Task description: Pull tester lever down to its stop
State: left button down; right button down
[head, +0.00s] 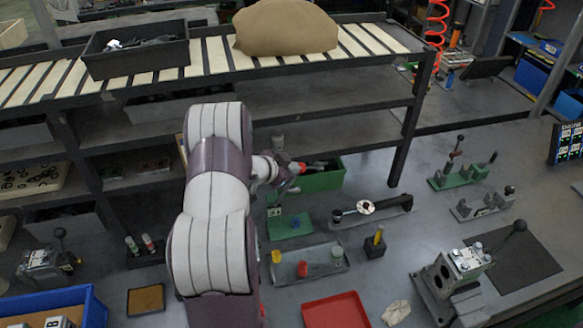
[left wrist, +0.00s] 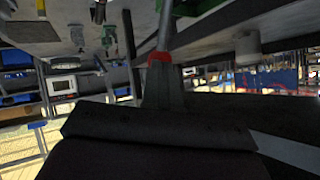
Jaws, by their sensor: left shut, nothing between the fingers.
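My left gripper (head: 297,168) is shut and empty, above the bench near a green tray. Its dark body (left wrist: 160,95) fills the middle of the left wrist view, with a red part near the tip and a grey rod (left wrist: 166,25) beyond it. I cannot tell whether the gripper touches that rod. A green base plate (head: 290,226) lies just below the gripper in the head view; a grey upright top (head: 277,142) shows behind the wrist. My arm hides what lies between, and I cannot single out the tester lever with certainty. My right gripper is not in view.
A metal clamp block (head: 465,265) with a black-knobbed lever (head: 518,227) stands at the right. A green fixture (head: 460,175) with upright levers stands farther back. A grey tray (head: 310,265), a red tray (head: 335,312) and a blue bin (head: 85,300) lie in front. A shelf rack (head: 410,100) stands behind.

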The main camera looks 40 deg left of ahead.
pick_arm(q)
jog(key=w+d+f+m+g+y+p, duration=0.2)
jog(key=w+d+f+g+y+p, duration=0.25)
jog(key=w+d+f+g, duration=0.2)
notch_tip(320, 180, down, 11)
jog(key=w+d+g+y+b, duration=0.1)
jog(key=w+g+b, duration=0.1)
jog(key=b, duration=0.8)
jog(key=shift+w+d+m, duration=0.25)
jog(key=shift+w+m, duration=0.1)
jog(key=shift+m, duration=0.05)
